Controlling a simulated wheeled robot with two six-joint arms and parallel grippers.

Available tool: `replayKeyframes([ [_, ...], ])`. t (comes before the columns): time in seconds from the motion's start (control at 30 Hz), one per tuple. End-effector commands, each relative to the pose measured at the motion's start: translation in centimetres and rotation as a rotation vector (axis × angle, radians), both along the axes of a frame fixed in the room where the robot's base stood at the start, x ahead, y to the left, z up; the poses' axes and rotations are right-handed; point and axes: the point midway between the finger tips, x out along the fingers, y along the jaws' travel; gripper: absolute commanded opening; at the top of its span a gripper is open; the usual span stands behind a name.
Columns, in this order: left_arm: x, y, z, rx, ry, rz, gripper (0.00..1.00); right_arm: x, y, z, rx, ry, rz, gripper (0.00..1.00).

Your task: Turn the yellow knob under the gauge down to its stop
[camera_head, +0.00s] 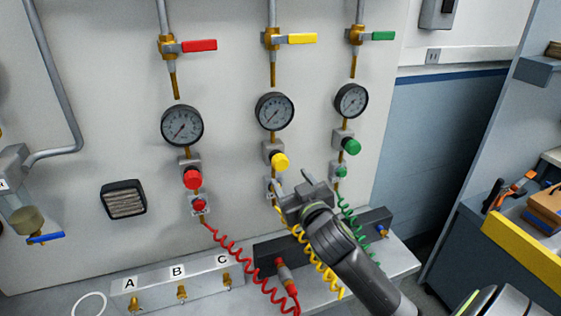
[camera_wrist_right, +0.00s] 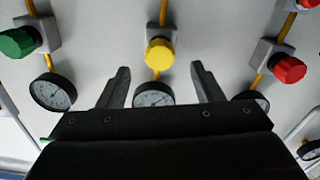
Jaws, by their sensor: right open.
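The yellow knob (camera_head: 280,160) sits on a grey regulator block below the middle gauge (camera_head: 274,111) on the white wall panel. In the right wrist view the yellow knob (camera_wrist_right: 159,53) shows ahead of and between my spread fingers, with the gauge (camera_wrist_right: 153,95) appearing below it because that view is inverted. My right gripper (camera_head: 291,181) is open and empty, just below and right of the knob in the head view; it also shows in the right wrist view (camera_wrist_right: 160,76). The knob appears clear of both fingers.
A red knob (camera_head: 193,179) and a green knob (camera_head: 351,146) flank the yellow one. Coiled red (camera_head: 240,255), yellow and green hoses hang below. A dark manifold bar (camera_head: 268,258) and a block marked A, B, C (camera_head: 204,276) stand on the ledge.

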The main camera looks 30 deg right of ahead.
Motion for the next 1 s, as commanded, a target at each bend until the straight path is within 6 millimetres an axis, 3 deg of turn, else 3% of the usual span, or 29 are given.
replayKeyframes([
  [0.3,0.3,0.0,1.5,0.0,-0.005,0.0,0.36,5.2,-1.2,0.2,0.0,0.001,0.0,0.6],
  [0.5,0.4,0.0,1.9,0.0,-0.006,-0.001,0.36,7.1,-1.7,0.1,0.0,0.001,0.0,0.6],
  [0.93,0.4,0.0,2.0,0.0,-0.006,-0.001,0.36,7.9,-1.9,-0.1,0.0,0.001,0.001,0.6],
  [1.0,0.4,0.0,2.0,0.0,-0.006,-0.001,0.36,7.9,-1.9,-0.1,0.0,0.001,0.001,0.52],
])
